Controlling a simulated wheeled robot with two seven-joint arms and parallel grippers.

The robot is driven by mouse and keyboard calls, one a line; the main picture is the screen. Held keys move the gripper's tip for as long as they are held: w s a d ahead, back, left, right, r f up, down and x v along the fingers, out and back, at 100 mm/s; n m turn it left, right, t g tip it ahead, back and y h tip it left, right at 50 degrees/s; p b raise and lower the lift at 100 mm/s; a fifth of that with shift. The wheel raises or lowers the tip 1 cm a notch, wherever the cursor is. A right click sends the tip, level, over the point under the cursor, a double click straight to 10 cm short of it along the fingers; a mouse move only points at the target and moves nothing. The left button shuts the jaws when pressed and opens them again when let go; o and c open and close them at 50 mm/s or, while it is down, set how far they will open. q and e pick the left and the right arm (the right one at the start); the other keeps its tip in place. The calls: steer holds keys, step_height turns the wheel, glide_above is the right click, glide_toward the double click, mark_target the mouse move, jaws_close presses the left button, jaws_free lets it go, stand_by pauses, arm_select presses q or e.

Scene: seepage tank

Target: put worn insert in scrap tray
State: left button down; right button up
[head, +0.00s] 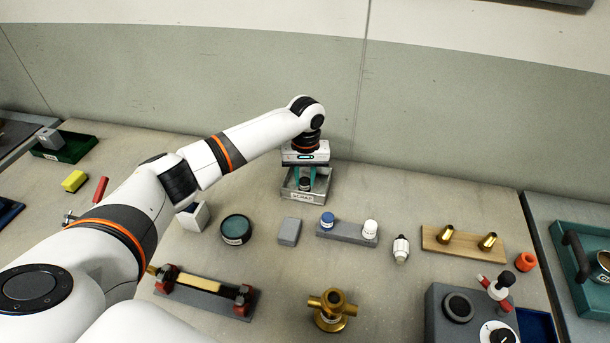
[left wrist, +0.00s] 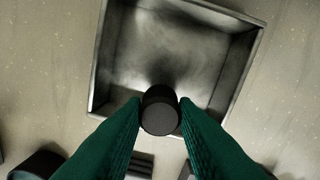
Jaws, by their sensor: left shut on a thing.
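The scrap tray (head: 296,196) is a small grey metal tray labelled "SCRAP" near the back middle of the bench. My left gripper (head: 305,182) points down over it, with teal fingers shut on a dark round piece, the worn insert (head: 305,184). In the left wrist view the black end of the insert (left wrist: 160,110) sits between the green fingertips (left wrist: 160,116), over the near edge of the open tray (left wrist: 101,60). The tray floor that shows is bare. I cannot tell whether the insert touches the tray. My right gripper is not in view.
A grey block (head: 289,231), a round teal-topped tin (head: 236,229) and a grey rack (head: 345,234) with blue-capped and white-capped vials stand in front of the tray. A brass valve (head: 332,309) is nearer. Bench right of the tray is clear.

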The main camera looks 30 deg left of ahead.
mark_target(305, 180)
arm_select(q)
steer(key=shift+f, duration=0.15)
steer(key=c, duration=1.1)
jaws_free()
steer(key=shift+f, duration=0.1)
steer(key=shift+c, duration=0.2)
step_height(305, 180, up, 12)
steer(key=b, duration=0.1)
steer(key=shift+r, duration=0.2)
